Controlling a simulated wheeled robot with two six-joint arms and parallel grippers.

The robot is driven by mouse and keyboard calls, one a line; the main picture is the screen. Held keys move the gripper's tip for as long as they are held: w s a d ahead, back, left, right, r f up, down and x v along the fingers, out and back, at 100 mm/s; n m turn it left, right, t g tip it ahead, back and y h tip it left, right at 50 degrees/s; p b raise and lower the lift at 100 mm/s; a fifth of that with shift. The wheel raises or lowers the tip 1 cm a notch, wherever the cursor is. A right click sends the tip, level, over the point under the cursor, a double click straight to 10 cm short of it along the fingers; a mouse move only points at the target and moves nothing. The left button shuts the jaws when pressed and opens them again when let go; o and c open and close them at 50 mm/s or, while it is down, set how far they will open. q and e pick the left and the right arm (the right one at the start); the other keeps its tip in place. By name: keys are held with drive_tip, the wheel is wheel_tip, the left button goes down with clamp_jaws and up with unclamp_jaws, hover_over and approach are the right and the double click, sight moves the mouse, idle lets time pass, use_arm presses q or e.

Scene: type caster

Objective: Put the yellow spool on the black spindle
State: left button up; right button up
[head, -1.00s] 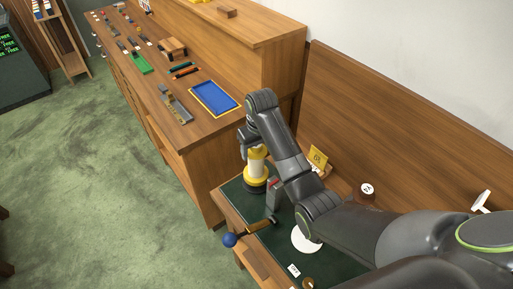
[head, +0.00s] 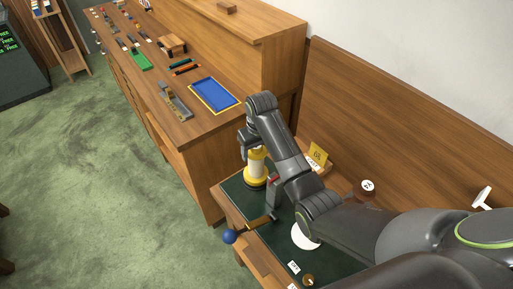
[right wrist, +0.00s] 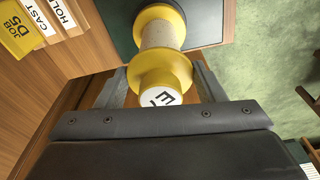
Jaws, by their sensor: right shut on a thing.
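The yellow spool (head: 257,167) stands upright below my right gripper (head: 254,149) in the head view. It has yellow flanges and a pale wound middle. In the right wrist view the spool (right wrist: 163,66) sits between my two gripper fingers, which are shut on it at its near end; a white label with dark letters shows there. Its lower flange is at the dark green mat (head: 232,190). The black spindle is hidden, so I cannot tell how the spool sits on it. My left gripper is out of view.
A crank with a blue ball knob (head: 229,237) projects from the bench front. A white disc (head: 304,237) lies on the mat. The long bench at left holds a blue tray (head: 214,96).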

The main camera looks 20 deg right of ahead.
drive_tip(key=shift+f, duration=0.5)
drive_tip(key=o, duration=1.5)
wheel_tip(320, 180, up, 2)
drive_tip(key=shift+r+p, duration=0.1)
drive_tip(key=shift+p, duration=0.6)
drive_tip(key=shift+r, duration=1.9)
drive_tip(key=shift+f, duration=0.1)
